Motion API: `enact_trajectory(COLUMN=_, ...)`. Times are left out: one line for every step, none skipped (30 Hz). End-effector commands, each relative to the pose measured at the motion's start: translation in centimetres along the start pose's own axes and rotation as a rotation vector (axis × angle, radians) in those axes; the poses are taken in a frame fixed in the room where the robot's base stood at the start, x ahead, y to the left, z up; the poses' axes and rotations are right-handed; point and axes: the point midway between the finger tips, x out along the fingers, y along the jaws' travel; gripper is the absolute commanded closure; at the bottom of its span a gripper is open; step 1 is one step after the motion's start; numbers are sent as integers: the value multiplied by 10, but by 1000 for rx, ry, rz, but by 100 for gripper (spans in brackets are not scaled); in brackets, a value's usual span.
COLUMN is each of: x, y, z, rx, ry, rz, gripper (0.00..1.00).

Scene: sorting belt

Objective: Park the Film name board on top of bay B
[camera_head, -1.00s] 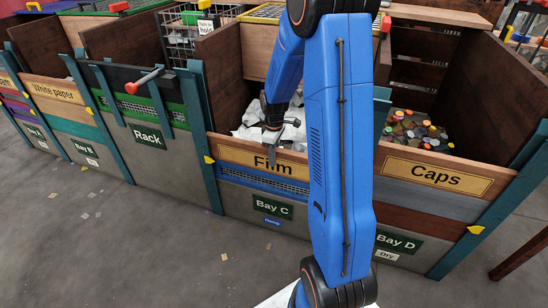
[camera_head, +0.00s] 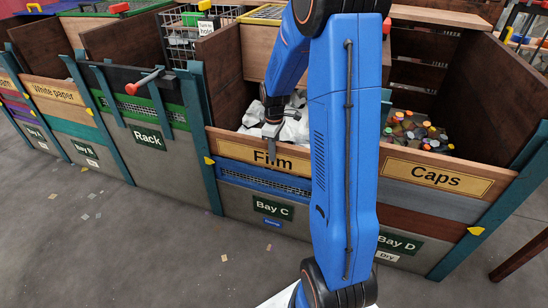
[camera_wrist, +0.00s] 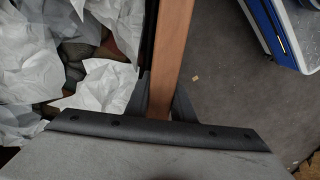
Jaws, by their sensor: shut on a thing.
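The Film name board (camera_head: 230,150) is a brown plank with a yellow plate, at the top of the front of bay C (camera_head: 273,208). My gripper (camera_head: 271,140) is shut on its upper edge near the middle, with a finger in front of the plate. In the wrist view the board (camera_wrist: 174,50) runs up the picture between the fingers of my gripper (camera_wrist: 160,100). Bay B (camera_head: 86,150) is at the left, its front stacked with coloured boards and the White paper board (camera_head: 52,90) on top.
The Rack front (camera_head: 148,140) stands between bays B and C, with a red-ended handle (camera_head: 140,82) sticking out. Teal posts (camera_head: 207,150) flank the fronts. White film scraps (camera_head: 290,130) lie behind the board. The Caps board (camera_head: 437,176) is at the right. The floor in front is mostly clear.

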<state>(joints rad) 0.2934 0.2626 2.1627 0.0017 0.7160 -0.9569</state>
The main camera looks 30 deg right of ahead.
Motion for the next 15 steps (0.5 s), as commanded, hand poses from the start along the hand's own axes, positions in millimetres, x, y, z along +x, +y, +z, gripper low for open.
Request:
enact_trajectory(x=-9, y=1, z=-1, rx=0, ry=3, rz=4, gripper=100)
enact_trajectory(x=-13, y=1, z=-1, rx=0, ry=2, rz=3, gripper=100)
enact_trajectory(x=-19, y=1, z=-1, rx=0, ry=3, rz=4, gripper=100)
enact_trajectory(x=-24, y=1, z=-1, rx=0, ry=3, rz=4, gripper=100)
enact_trajectory(x=-28, y=1, z=-1, rx=0, ry=3, rz=4, gripper=100)
enact_trajectory(x=-34, y=1, z=-1, rx=0, ry=3, rz=4, gripper=100)
enact_trajectory(x=-38, y=1, z=-1, rx=0, ry=2, rz=3, gripper=100)
enact_trajectory(x=-43, y=1, z=-1, rx=0, ry=2, rz=3, gripper=100)
enact_trajectory(x=-49, y=1, z=-1, rx=0, ry=3, rz=4, gripper=100)
enact_trajectory(x=-53, y=1, z=-1, rx=0, ry=3, rz=4, gripper=100)
enact_trajectory(x=-58, y=1, z=0, rx=0, ry=2, rz=3, gripper=100)
enact_trajectory(x=-64, y=1, z=-1, rx=0, ry=3, rz=4, gripper=100)
enact_trajectory(x=-68, y=1, z=-1, rx=0, ry=2, rz=3, gripper=100)
enact_trajectory(x=-72, y=1, z=-1, rx=0, ry=2, rz=3, gripper=100)
enact_trajectory(x=-78, y=1, z=-1, rx=0, ry=3, rz=4, gripper=100)
